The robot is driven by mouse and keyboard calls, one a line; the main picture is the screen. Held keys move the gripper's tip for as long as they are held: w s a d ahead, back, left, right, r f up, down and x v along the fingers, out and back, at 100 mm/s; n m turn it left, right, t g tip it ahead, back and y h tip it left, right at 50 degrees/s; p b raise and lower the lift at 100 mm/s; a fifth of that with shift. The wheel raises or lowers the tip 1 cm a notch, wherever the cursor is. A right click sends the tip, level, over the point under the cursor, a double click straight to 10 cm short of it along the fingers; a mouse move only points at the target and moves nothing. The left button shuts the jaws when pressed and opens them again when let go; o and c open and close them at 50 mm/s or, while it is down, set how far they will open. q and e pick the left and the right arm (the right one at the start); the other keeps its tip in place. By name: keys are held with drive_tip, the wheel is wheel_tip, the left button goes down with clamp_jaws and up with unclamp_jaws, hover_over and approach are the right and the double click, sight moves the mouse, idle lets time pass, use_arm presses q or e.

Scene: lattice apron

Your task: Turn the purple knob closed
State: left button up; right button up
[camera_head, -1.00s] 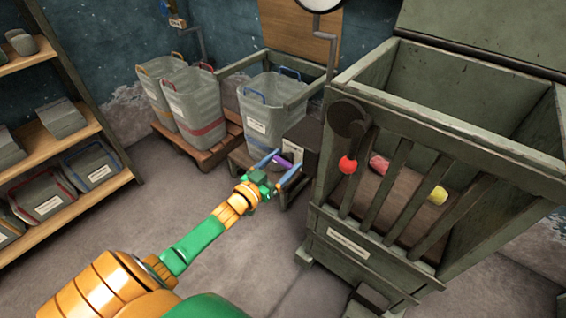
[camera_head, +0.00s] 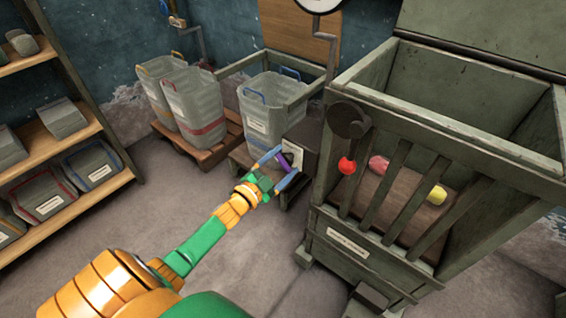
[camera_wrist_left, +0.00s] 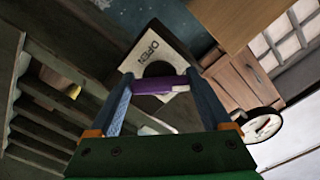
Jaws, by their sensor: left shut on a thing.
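The purple knob (camera_head: 285,163) sits on the front of a dark box (camera_head: 303,143) on a low stand, beside the slatted green crate. In the left wrist view the purple knob (camera_wrist_left: 158,85) is a bar in front of a dark round base, under a pale plate (camera_wrist_left: 150,50) lettered "OPEN". My left gripper (camera_head: 280,161) has its two blue fingers on either side of the knob, shut on it. The left fingers (camera_wrist_left: 158,88) also show at both ends of the bar in the wrist view. My right gripper is not in view.
Grey bins (camera_head: 270,105) stand behind. Shelves (camera_head: 70,140) are at the left. The floor between is clear.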

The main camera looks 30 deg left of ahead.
use_arm(q)
drive_tip(key=m, duration=0.5)
drive_tip(key=shift+f+b, duration=0.1)
drive_tip(key=shift+b, duration=0.2)
drive_tip(key=shift+m, duration=1.2)
drive_tip(key=shift+m+b, duration=0.35)
drive_tip(key=shift+m, duration=0.45)
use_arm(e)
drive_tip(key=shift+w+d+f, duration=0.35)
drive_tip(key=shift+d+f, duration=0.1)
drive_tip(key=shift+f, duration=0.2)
use_arm(q)
drive_tip(key=o, duration=1.2)
drive_tip(key=shift+m, duration=0.3)
drive_tip(key=shift+c, duration=0.2)
drive_tip(key=shift+s, duration=0.1)
